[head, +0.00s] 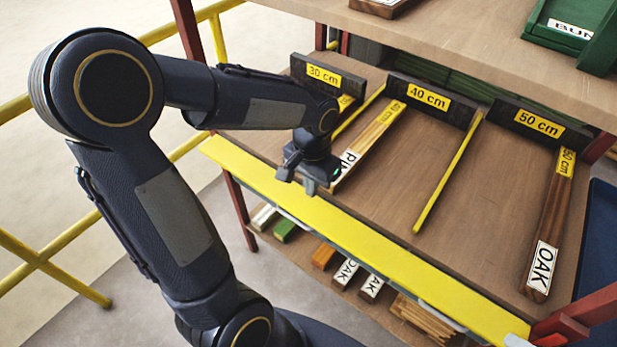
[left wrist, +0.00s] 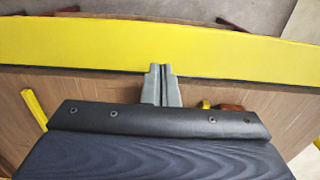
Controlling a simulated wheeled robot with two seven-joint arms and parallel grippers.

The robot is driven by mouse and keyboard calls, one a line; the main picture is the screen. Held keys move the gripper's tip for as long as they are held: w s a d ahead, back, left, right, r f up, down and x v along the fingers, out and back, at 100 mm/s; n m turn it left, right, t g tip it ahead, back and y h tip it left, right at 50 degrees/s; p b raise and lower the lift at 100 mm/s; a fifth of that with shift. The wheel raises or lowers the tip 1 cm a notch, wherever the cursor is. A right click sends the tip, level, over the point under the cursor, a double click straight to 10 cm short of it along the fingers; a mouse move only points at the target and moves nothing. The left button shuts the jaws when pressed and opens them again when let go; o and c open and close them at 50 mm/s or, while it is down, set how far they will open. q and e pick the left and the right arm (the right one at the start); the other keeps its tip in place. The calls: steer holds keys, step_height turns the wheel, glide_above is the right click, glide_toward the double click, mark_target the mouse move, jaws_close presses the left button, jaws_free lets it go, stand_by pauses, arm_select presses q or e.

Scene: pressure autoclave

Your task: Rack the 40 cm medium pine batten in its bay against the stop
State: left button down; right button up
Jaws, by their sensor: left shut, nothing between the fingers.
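The pine batten (head: 374,131) lies flat in the bay marked 40 cm, along the left side of that bay. Its yellow length label is at the far end, by the black 40 cm stop (head: 432,101); I cannot tell whether they touch. Its near end, with a partly covered white PINE label, is behind my left gripper (head: 301,178). My left gripper is at the shelf's front edge, just left of that near end. In the left wrist view its fingers (left wrist: 160,72) are together and empty, over the shelf near the yellow front strip. My right gripper is not in view.
Yellow dividers (head: 449,172) separate the bays. An oak batten (head: 550,220) lies in the 50 cm bay, and a batten partly shows in the 30 cm bay. A yellow strip (head: 365,240) edges the shelf. An upper shelf overhangs the back. Several offcuts lie below.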

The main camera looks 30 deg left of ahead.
mark_target(311, 207)
arm_select(q)
step_height(311, 207, down, 4)
steer(key=shift+s, duration=0.1)
steer(key=w, duration=0.2)
steer(key=shift+w+r+p, duration=0.1)
steer(key=shift+w+p, duration=0.2)
steer(key=shift+w, duration=0.05)
steer(key=shift+w+d, duration=0.1)
steer(key=shift+w, duration=0.6)
steer(key=w, duration=0.3)
steer(key=shift+d, duration=0.15)
steer(key=shift+w, duration=0.4)
steer(key=shift+s, duration=0.25)
steer(key=shift+w, duration=0.1)
